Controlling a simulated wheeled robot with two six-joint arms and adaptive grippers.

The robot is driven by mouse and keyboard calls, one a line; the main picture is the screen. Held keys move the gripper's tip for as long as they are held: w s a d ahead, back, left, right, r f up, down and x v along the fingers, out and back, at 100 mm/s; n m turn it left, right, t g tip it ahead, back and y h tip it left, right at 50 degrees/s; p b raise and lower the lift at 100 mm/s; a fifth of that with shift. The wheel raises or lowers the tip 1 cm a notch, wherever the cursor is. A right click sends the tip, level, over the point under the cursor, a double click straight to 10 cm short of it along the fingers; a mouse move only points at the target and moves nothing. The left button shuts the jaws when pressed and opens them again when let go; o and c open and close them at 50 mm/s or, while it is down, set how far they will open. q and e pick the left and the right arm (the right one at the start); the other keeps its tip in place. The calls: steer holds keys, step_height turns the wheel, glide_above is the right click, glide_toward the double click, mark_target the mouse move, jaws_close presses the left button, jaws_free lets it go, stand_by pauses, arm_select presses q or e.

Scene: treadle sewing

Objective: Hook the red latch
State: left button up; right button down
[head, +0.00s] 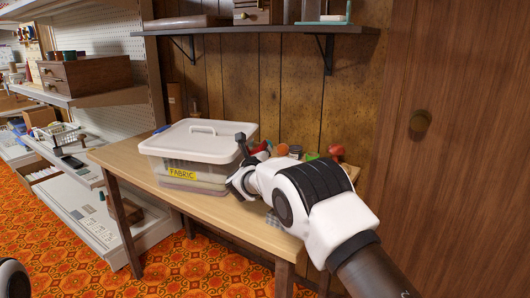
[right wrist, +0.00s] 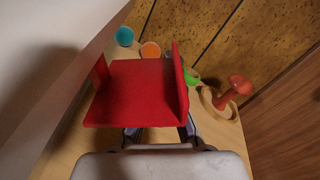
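The red latch (right wrist: 138,92) fills the middle of the right wrist view, a broad flat plate with a raised edge on each side. It is close in front of my right gripper and hides its fingertips. In the head view my right gripper (head: 239,163) is at the right end of the clear fabric box (head: 176,165) with a white lid (head: 201,138). Its fingers look spread apart. Whether they touch the latch is hidden. In the head view the latch is mostly hidden behind the gripper.
The box stands on a wooden table (head: 134,159) against a panelled wall. Spools and a red mushroom-shaped item (right wrist: 239,86) stand behind the gripper. A shelf (head: 260,30) hangs above; a wooden door (head: 470,150) is at the right.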

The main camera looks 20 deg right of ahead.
steer(key=shift+r+n, duration=0.1)
steer(key=shift+n, duration=0.2)
steer(key=c, duration=1.3)
jaws_free()
steer(key=shift+c, duration=0.2)
steer(key=v, duration=1.2)
